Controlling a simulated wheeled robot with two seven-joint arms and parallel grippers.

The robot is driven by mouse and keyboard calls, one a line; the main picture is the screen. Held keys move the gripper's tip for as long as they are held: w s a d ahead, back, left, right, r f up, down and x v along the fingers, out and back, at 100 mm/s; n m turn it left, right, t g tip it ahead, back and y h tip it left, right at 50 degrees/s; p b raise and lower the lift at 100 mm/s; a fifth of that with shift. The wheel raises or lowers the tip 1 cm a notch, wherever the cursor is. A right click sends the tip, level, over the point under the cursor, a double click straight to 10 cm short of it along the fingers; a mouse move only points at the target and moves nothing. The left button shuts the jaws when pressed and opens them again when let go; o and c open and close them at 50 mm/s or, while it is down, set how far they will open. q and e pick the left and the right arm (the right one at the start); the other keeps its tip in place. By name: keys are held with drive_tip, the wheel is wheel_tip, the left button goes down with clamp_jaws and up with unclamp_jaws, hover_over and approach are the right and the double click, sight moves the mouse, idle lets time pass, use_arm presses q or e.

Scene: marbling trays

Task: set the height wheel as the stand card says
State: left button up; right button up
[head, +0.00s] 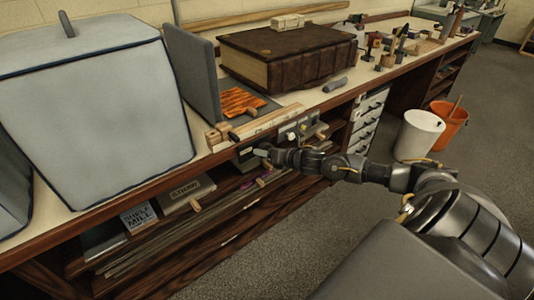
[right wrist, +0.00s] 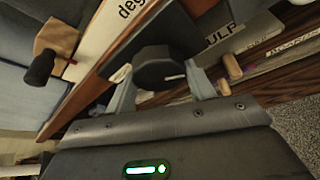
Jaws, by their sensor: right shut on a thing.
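My right gripper (head: 264,154) is at the front edge of the bench, low below the big book. In the right wrist view its two pale fingers (right wrist: 160,88) stand on either side of a dark round wheel (right wrist: 158,66) with a short white mark on its face, and are shut on it. In the head view the gripper hides the wheel. A white strip with the letters "deg" (right wrist: 122,22) lies just above the wheel in the right wrist view. My left gripper is not in view.
A large brown book (head: 285,58) lies on the bench (head: 85,205), with a grey covered box (head: 90,110) at left. A shelf under the bench holds boxes, one marked "SHELF MILL" (head: 139,217). Floor buckets (head: 418,134) stand at right.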

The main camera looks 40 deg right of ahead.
drive_tip(key=shift+r, duration=0.1)
drive_tip(key=o, duration=1)
drive_tip(key=shift+s, duration=0.1)
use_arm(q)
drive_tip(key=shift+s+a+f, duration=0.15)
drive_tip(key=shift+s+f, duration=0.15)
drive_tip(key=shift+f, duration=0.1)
use_arm(e)
drive_tip(key=v, duration=1)
drive_tip(key=shift+s, duration=0.25)
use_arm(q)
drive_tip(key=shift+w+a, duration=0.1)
use_arm(e)
drive_tip(key=shift+d, duration=0.15)
